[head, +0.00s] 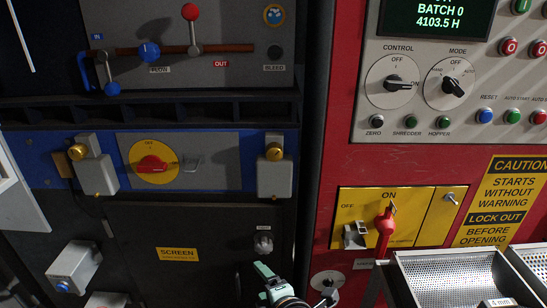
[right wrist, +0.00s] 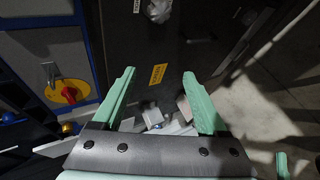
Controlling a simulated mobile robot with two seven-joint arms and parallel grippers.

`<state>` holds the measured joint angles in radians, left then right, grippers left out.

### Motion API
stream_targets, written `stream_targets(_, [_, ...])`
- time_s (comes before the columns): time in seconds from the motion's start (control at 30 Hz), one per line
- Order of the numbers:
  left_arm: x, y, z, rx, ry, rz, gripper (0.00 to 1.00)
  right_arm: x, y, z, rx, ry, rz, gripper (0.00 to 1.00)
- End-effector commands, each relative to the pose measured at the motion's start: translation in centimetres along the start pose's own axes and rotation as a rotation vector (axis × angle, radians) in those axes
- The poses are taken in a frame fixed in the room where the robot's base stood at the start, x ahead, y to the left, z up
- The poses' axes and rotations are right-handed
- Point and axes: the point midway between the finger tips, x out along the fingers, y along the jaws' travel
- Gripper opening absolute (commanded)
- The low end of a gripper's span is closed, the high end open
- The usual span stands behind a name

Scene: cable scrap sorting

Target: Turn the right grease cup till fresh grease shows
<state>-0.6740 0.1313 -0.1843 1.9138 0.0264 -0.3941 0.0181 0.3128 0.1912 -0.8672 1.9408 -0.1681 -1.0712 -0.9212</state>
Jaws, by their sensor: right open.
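The right grease cup (head: 274,151) is a brass knob above a light grey box (head: 275,178) on the blue band of the dark machine. A similar left grease cup (head: 77,152) sits at the band's left; a brass knob, apparently this one, shows in the right wrist view (right wrist: 68,128). My right gripper (head: 275,285), green-fingered, is at the bottom centre of the head view, well below the right cup and apart from it. In the right wrist view its fingers are spread and empty, facing the dark SCREEN panel (right wrist: 158,75). No fresh grease is discernible. My left gripper is not in view.
A red switch on a yellow disc (head: 153,163) lies between the cups. A small latch (head: 263,243) projects below the right cup. The red cabinet (head: 335,130) stands to the right, with a red-handled switch (head: 385,228). A perforated tray (head: 450,280) is at the lower right.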

Motion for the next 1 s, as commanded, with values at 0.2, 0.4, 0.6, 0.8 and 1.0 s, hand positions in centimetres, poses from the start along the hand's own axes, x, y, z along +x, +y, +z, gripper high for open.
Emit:
stream_targets(0.2, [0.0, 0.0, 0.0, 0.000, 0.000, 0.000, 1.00, -1.4, 7.9, -0.5, -0.587, -0.145, 0.085, 0.76])
stream_targets(0.4, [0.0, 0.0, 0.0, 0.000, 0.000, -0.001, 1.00, -3.8, 14.1, 0.7, -1.077, -0.381, 0.117, 0.76])
stream_targets(0.6, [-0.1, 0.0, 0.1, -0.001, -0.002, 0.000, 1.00, -6.4, 18.6, 2.1, -1.405, -0.618, 0.095, 0.76])
stream_targets(0.8, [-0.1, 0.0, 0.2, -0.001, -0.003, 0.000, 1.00, -7.5, 20.3, 2.9, -1.519, -0.722, 0.070, 0.76])
stream_targets(1.0, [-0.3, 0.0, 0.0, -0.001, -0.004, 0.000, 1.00, -5.9, 21.3, 3.8, -1.523, -0.728, 0.066, 0.76])
